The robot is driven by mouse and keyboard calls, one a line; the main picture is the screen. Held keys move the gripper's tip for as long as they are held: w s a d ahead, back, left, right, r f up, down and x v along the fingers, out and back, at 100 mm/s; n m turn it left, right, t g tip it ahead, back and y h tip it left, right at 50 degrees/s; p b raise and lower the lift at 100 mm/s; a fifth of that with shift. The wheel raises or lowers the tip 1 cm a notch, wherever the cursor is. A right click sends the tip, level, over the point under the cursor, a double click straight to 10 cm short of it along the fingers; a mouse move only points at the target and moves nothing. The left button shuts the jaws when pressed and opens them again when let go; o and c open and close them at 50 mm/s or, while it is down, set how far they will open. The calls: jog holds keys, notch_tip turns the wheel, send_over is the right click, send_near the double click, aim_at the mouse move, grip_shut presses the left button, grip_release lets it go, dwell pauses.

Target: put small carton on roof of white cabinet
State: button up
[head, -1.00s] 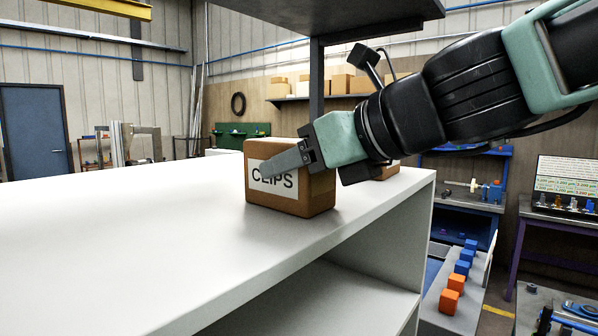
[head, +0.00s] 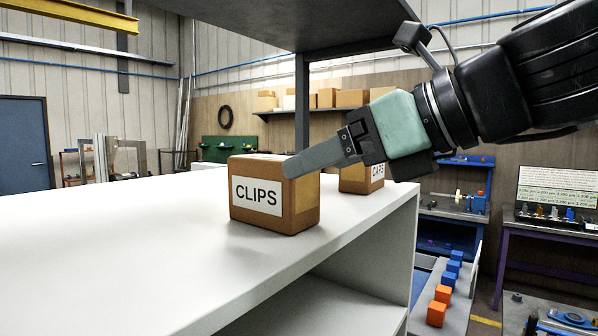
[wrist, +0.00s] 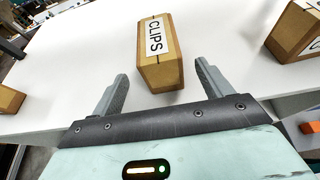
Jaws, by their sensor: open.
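The small carton (head: 274,196), brown with a white CLIPS label, stands upright on the white cabinet's roof (head: 120,235), near its front edge. It also shows in the wrist view (wrist: 160,52), just beyond and between the open fingers. My gripper (head: 292,168) is open and empty. In the head view its near finger overlaps the carton's upper right corner; the other finger is hidden. In the wrist view my gripper (wrist: 158,88) has clear space on both sides of the carton, and neither finger appears to touch it.
A second carton labelled CAPS (head: 362,179) stands behind on the same roof, partly hidden by my gripper. In the wrist view, another carton (wrist: 294,32) is at the right and one (wrist: 10,99) at the left edge. A dark shelf (head: 290,24) hangs above. The left roof is clear.

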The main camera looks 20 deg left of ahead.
jog(key=shift+v, duration=2.1)
jog(key=s+d+f+n+g+h, duration=0.2)
jog(key=s+d+f+n+h, duration=0.1)
jog(key=f+n, duration=0.55)
jog(key=s+d+f+n+g+h, duration=0.1)
jog(key=s+d+f+n+h, duration=0.15)
jog(key=f+n, duration=0.65)
jog(key=s+d+f+n+g+h, duration=0.1)
jog(key=s+d+f+n+h, duration=0.2)
jog(key=d+f+n, duration=0.2)
jog(key=s+d+f+n+g+h, duration=0.1)
jog(key=s+d+f+n+h, duration=0.2)
jog(key=d+f+n, duration=0.3)
notch_tip(320, 180, down, 5)
jog(key=shift+s+r+n, duration=0.2)
jog(key=shift+s+n, duration=0.15)
jog(key=shift+n, duration=0.6)
